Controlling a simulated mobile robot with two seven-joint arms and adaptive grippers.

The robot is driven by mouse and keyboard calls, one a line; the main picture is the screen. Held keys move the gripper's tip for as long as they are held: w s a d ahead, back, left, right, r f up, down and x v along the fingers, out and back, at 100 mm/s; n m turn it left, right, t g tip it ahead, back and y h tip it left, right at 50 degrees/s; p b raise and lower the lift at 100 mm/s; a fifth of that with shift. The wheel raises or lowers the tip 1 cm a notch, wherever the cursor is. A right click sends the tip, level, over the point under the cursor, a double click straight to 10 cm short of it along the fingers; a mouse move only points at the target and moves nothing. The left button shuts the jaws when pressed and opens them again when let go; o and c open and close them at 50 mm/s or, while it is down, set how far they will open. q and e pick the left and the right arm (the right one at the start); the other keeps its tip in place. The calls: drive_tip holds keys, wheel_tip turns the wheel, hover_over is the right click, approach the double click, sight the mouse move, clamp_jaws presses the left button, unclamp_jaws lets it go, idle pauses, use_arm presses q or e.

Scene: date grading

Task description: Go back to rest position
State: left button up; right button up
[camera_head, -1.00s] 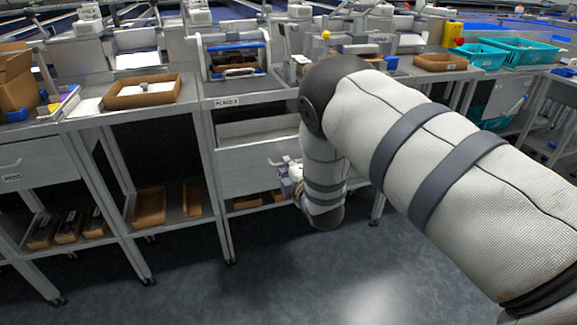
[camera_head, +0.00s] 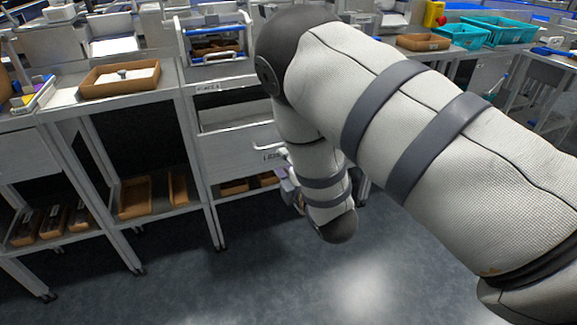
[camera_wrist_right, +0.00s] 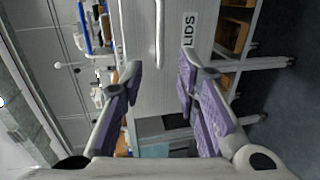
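My right arm reaches in from the right in the head view, bent at the elbow with its forearm hanging down. My right gripper (camera_head: 288,190) is mostly hidden behind that forearm, near the drawer cabinet. In the right wrist view the right gripper (camera_wrist_right: 160,88) has its two purple-padded fingers wide apart with nothing between them. Beyond them is a grey drawer front (camera_wrist_right: 140,65) with a handle and a label reading LIDS. That drawer front also shows in the head view (camera_head: 232,155). My left gripper is in neither current view.
A brown tray (camera_head: 92,90) sits on the bench at left. Cardboard bins (camera_head: 134,198) stand on the lower shelf. Teal crates (camera_head: 511,28) and another brown tray (camera_head: 423,41) are at the back right. The floor (camera_head: 250,285) in front of the benches is clear.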

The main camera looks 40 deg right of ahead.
drive_tip(key=v, duration=0.2)
drive_tip(key=shift+s, duration=0.3)
drive_tip(key=s+a+f+m+g+y+p, duration=0.1)
drive_tip(key=s+a+f+m+g, duration=0.1)
drive_tip(key=s+f+m+g, duration=0.55)
drive_tip(key=s+a+f+m+g+y+p, duration=0.1)
drive_tip(key=s+a+f+m+g, duration=0.15)
drive_tip(key=s+f, duration=0.9)
use_arm(q)
drive_tip(key=shift+t, duration=0.7)
drive_tip(key=w+r+p, duration=0.1)
drive_tip(key=w+r, duration=0.2)
drive_tip(key=shift+w+r, duration=0.25)
drive_tip(key=shift+r, duration=0.05)
use_arm(e)
drive_tip(key=s+a+m+g+y, duration=0.1)
drive_tip(key=s+a+m+g, duration=0.1)
drive_tip(key=s, duration=1)
drive_tip(key=s+a+r+m+g, duration=0.1)
drive_tip(key=s+a+m+g, duration=0.2)
drive_tip(key=s, duration=0.9)
drive_tip(key=g, duration=0.2)
drive_tip(key=shift+r+m+g+y, duration=0.35)
drive_tip(key=shift+m+g+y, duration=0.05)
